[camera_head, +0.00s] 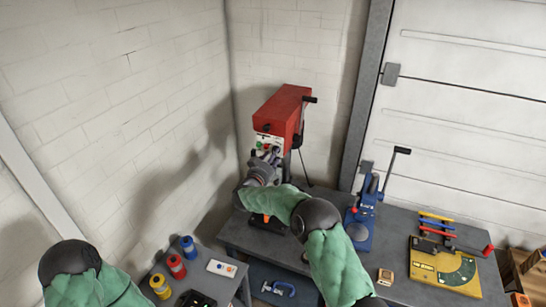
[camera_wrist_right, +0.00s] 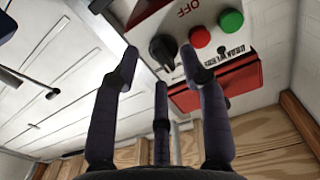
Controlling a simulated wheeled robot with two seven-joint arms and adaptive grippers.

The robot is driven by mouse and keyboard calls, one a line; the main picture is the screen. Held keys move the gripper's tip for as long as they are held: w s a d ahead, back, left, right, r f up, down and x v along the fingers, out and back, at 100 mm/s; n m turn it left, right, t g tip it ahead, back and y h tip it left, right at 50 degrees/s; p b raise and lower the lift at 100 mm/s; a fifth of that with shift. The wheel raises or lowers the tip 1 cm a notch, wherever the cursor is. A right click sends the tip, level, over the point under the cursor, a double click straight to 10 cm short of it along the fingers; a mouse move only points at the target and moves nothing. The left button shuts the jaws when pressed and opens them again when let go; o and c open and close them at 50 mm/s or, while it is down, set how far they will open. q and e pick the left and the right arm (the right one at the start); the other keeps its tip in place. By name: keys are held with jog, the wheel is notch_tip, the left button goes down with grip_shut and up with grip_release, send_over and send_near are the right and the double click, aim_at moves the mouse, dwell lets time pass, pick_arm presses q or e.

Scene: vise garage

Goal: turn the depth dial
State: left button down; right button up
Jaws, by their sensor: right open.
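The red drill press (camera_head: 280,110) stands on the grey bench in the corner. Its white front panel (camera_wrist_right: 228,18) carries a black dial (camera_wrist_right: 163,48) beside a red button (camera_wrist_right: 200,37) and a green button (camera_wrist_right: 231,21). My right gripper (camera_head: 268,158) is raised in front of this panel and partly hides it. In the wrist view its fingers (camera_wrist_right: 160,62) are spread open, with the dial framed between the tips. I cannot tell whether any finger touches the dial. My left gripper is out of view.
A blue lever press (camera_head: 360,222) stands right of my right arm. A yellow board (camera_head: 430,268) with coloured bars lies farther right. Blue, red and yellow spools (camera_head: 177,267) stand on a side table at left. Walls close off the corner behind the drill press.

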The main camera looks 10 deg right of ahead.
jog(key=v, duration=1.1)
